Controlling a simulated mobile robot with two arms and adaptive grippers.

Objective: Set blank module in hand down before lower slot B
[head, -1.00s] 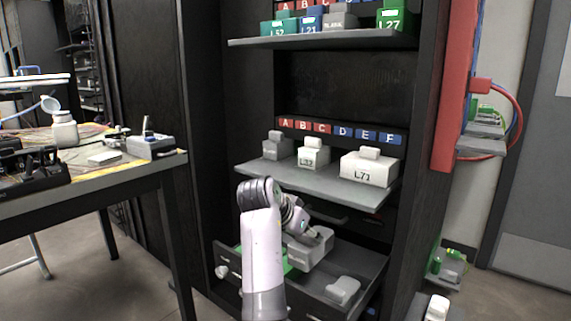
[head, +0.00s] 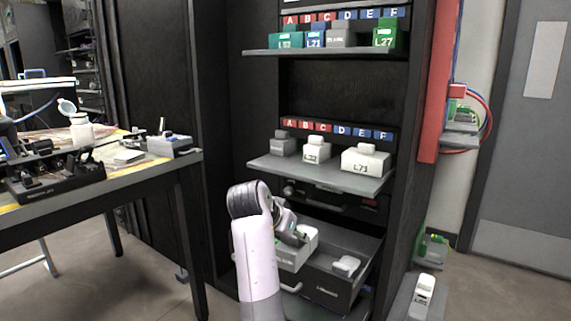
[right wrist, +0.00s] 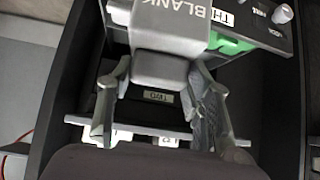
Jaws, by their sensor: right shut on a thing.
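My right gripper (head: 298,238) is in front of the cabinet, over the left part of the open drawer. In the right wrist view its fingers (right wrist: 162,82) are shut on the grey block-shaped handle of the blank module (right wrist: 185,22), marked BLANK. In the head view my arm partly hides the module; a pale box shows just below the gripper. The lower shelf (head: 300,172) is above the gripper, with the blue and red letter strip behind it. The lower B label (head: 308,125) is near the strip's left end. My left gripper is out of view.
The lower shelf bears a grey module (head: 282,146), a white module (head: 316,151) and the white L71 module (head: 366,162). A worktable (head: 185,157) stands left; a red upright (head: 436,90) stands right.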

